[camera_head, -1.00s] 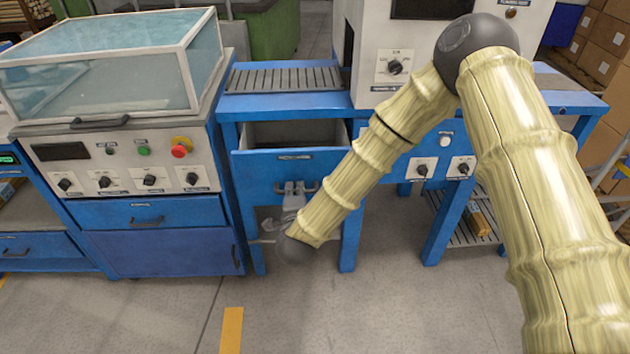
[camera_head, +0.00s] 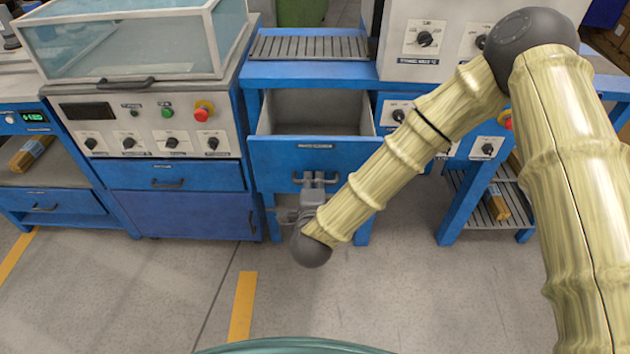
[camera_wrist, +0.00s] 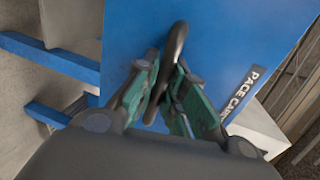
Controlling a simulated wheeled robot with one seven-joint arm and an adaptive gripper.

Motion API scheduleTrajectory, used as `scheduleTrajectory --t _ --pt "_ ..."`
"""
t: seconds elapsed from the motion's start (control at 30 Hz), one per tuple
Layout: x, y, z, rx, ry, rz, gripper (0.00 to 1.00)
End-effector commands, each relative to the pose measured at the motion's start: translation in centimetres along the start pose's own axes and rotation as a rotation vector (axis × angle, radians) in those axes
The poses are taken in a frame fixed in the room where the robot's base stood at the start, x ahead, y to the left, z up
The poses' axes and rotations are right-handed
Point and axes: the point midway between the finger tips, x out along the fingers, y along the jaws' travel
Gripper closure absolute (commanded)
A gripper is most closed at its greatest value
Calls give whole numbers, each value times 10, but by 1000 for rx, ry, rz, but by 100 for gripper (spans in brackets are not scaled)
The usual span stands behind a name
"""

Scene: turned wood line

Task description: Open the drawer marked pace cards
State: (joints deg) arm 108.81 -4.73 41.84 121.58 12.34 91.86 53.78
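The blue drawer (camera_head: 275,160) under the slatted conveyor stands well out of its frame, and its grey inside (camera_head: 315,113) shows empty in the head view. In the wrist view the drawer front (camera_wrist: 200,40) carries a label (camera_wrist: 243,93) reading "PACE CAR…", the rest cut off. My gripper (camera_head: 314,181) is at the dark handle (camera_head: 297,180) on the drawer front. In the wrist view the green-padded fingers of my gripper (camera_wrist: 167,90) lie on both sides of the handle (camera_wrist: 174,45) and look closed around it.
A cabinet with a glass-lidded box (camera_head: 135,45), knobs and a red button (camera_head: 203,111) stands close on the left. A blue table leg (camera_head: 465,205) and a low slatted shelf are on the right. The floor (camera_head: 400,285) in front is clear.

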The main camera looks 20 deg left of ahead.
Motion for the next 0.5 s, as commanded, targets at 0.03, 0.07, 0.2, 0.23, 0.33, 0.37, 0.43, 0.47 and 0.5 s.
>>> scheduleTrajectory --t 0.03,0.07,0.2,0.23,0.33,0.37,0.43,0.47,0.5 --pt "0 0 0 0 0 0 76" --pt "0 0 0 0 0 0 71" --pt "0 0 0 1 1 0 67" --pt "0 0 0 1 1 0 67" --pt "0 0 -1 1 1 0 67" --pt "0 0 -1 1 1 0 67" --pt "-1 0 -1 1 1 0 67" --pt "-2 0 -1 1 1 0 67" --pt "-5 0 -1 1 1 0 67"
